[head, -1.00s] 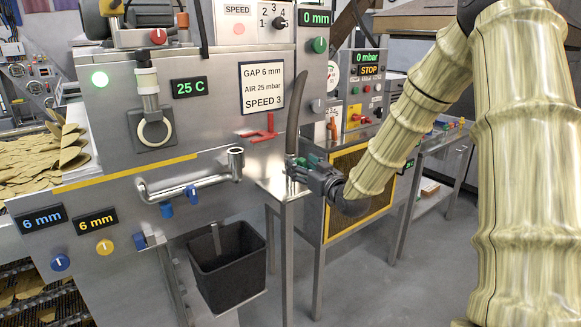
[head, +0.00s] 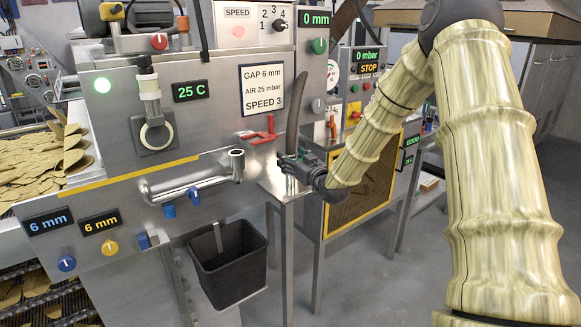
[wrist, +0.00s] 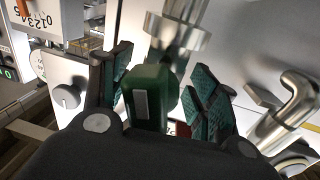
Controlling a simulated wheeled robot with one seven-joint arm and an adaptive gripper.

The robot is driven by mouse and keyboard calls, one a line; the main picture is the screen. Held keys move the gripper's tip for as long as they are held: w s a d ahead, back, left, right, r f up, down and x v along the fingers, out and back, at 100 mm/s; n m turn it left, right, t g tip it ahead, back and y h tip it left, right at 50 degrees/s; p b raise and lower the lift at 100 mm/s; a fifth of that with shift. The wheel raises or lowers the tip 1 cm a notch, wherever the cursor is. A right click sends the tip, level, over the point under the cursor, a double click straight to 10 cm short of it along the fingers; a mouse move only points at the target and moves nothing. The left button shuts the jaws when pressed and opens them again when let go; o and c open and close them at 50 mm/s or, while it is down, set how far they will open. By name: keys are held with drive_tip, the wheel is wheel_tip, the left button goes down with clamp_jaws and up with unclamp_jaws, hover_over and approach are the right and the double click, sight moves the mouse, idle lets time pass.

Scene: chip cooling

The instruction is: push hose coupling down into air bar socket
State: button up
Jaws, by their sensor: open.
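The grey hose (head: 295,112) stands upright right of the machine's notice; its lower end is beside my gripper, and its coupling is not clear in the head view. My gripper (head: 290,164) is low at the hose's foot, above a small metal stand. In the wrist view my gripper (wrist: 165,100) has its teal fingers apart, with a dark green block (wrist: 148,97) between them, not visibly clamped. A shiny metal cylinder (wrist: 178,35) is just beyond it. The air bar (head: 195,181) is a silver pipe on the machine front; its upturned socket end (head: 237,158) is left of my gripper.
The metal stand (head: 270,188) is under my gripper. A black bin (head: 228,262) hangs below the air bar. A red handle (head: 263,131) projects from the machine near the hose. Grey floor is open at the lower right.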

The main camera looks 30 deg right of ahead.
drive_tip(key=c, duration=1.2)
clamp_jaws()
drive_tip(key=shift+r, duration=0.2)
